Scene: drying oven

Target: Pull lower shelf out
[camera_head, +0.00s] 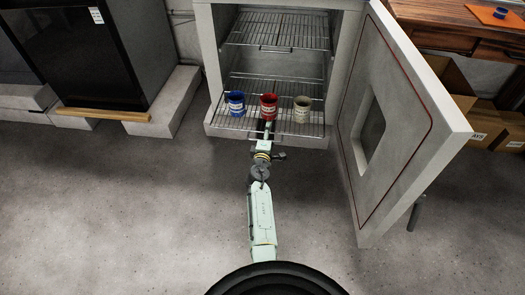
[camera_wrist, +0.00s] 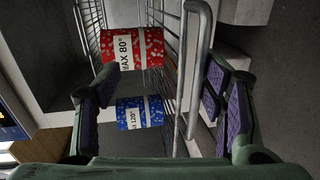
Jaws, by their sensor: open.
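The lower shelf (camera_head: 300,128) is a wire rack in the open drying oven (camera_head: 213,60), its front edge near the oven's front sill. A blue cup (camera_head: 236,103), a red cup (camera_head: 268,106) and a cream cup (camera_head: 302,109) stand on it in a row. My gripper (camera_head: 266,131) is open at the middle of the shelf's front edge. In the wrist view, the shelf's metal front bar (camera_wrist: 197,75) runs between the spread fingers, nearer the right one. The red cup (camera_wrist: 118,49) and blue cup (camera_wrist: 133,112) show behind it. Contact with the bar cannot be told.
An upper wire shelf (camera_head: 280,30) sits empty above. The oven door (camera_head: 395,110) stands wide open at the right. A dark cabinet (camera_head: 75,60) stands at the left, and boxes (camera_head: 490,125) and a wooden bench (camera_head: 460,40) at the right. The floor in front is clear.

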